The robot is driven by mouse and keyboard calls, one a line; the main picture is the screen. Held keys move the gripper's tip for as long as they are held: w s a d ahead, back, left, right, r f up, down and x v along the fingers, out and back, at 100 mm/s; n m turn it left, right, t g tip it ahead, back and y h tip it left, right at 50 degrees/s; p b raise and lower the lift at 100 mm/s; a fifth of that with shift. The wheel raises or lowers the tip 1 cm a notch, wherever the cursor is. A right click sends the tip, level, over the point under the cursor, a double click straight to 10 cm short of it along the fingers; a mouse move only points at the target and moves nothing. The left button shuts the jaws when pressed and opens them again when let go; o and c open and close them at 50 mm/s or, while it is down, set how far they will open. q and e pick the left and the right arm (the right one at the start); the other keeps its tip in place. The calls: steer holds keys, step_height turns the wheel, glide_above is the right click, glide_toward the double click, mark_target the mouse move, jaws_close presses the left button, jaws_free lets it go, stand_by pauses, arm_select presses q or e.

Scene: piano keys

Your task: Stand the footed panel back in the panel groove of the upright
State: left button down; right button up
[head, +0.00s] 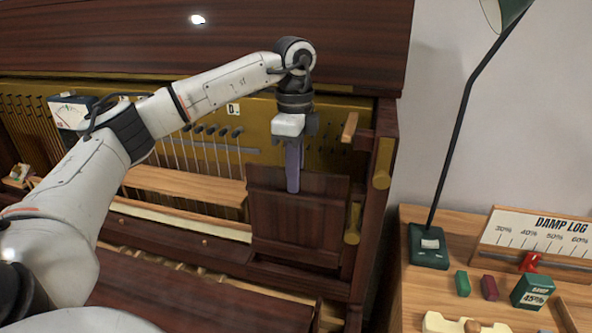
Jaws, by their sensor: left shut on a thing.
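The footed panel (318,215) is a dark red-brown board in the middle of the head view, with a purple upright strip (293,180) at its top. My left gripper (294,141) points down from above and is shut on the top of this strip. The panel looks close to upright at the right end of the upright's (385,120) open front. Its lower edge is close to a dark ledge (292,279). I cannot tell whether its foot sits in the groove, which I cannot make out. My right gripper is not in view.
Brass fittings (353,223) and a small wooden block (349,127) are close to the panel's right. A meter (68,112) stands at far left. A side table (410,290) at right holds a green lamp (429,245), small blocks and a damp log board (540,236).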

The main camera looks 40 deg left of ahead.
arm_select(q)
steer(key=shift+f, duration=0.4)
steer(key=shift+f+b, duration=1.65)
steer(key=shift+f, duration=1.15)
steer(key=shift+f+p, duration=0.1)
steer(key=shift+p, duration=0.3)
steer(key=c, duration=1.8)
jaws_free()
steer(key=shift+f, duration=0.1)
steer(key=shift+o, duration=0.2)
step_height(320, 180, up, 10)
steer(key=shift+r, duration=0.25)
